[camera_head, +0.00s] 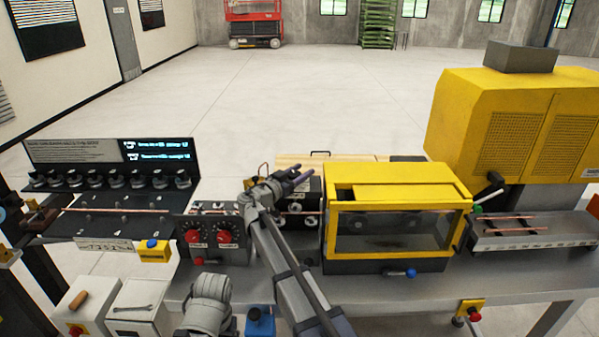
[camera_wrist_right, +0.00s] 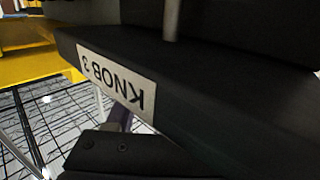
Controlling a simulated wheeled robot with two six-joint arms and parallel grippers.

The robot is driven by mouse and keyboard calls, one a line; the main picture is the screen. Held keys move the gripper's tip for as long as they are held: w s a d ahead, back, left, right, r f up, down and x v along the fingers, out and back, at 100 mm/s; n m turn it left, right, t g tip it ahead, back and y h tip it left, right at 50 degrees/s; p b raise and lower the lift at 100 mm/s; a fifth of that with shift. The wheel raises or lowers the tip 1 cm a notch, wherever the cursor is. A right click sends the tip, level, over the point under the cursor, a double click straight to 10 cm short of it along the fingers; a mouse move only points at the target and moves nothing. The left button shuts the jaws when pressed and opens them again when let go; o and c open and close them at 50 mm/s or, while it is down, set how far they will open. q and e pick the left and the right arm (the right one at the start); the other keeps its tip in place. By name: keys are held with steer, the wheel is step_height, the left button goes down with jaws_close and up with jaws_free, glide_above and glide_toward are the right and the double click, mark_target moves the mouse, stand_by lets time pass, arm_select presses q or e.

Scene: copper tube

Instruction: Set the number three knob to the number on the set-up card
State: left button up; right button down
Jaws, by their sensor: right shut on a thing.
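My right gripper (camera_head: 298,180) is at a dark box (camera_head: 310,215) left of the yellow guarded machine, its fingers pointing right. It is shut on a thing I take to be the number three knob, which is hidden. In the right wrist view a white "KNOB 3" label (camera_wrist_right: 117,80) shows upside down on a black housing (camera_wrist_right: 215,95). A dark part of the gripper lies below it. Round knobs show on the dark box's face. I cannot make out the set-up card or its number. My left gripper is not in view.
The yellow guarded machine (camera_head: 398,185) stands just right of my gripper. A box with two red knobs (camera_head: 212,237) is to its left. A black panel with several knobs (camera_head: 112,150) stands farther left. Copper tubes (camera_head: 515,225) lie on a rack at right.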

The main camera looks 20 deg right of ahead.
steer(key=shift+m+g+h, duration=0.4)
steer(key=shift+m+g, duration=0.1)
steer(key=shift+g, duration=0.2)
steer(key=shift+s, duration=0.1)
steer(key=shift+c, duration=1.4)
jaws_free()
steer(key=shift+r, duration=0.1)
step_height(320, 180, up, 10)
steer(key=p, duration=1)
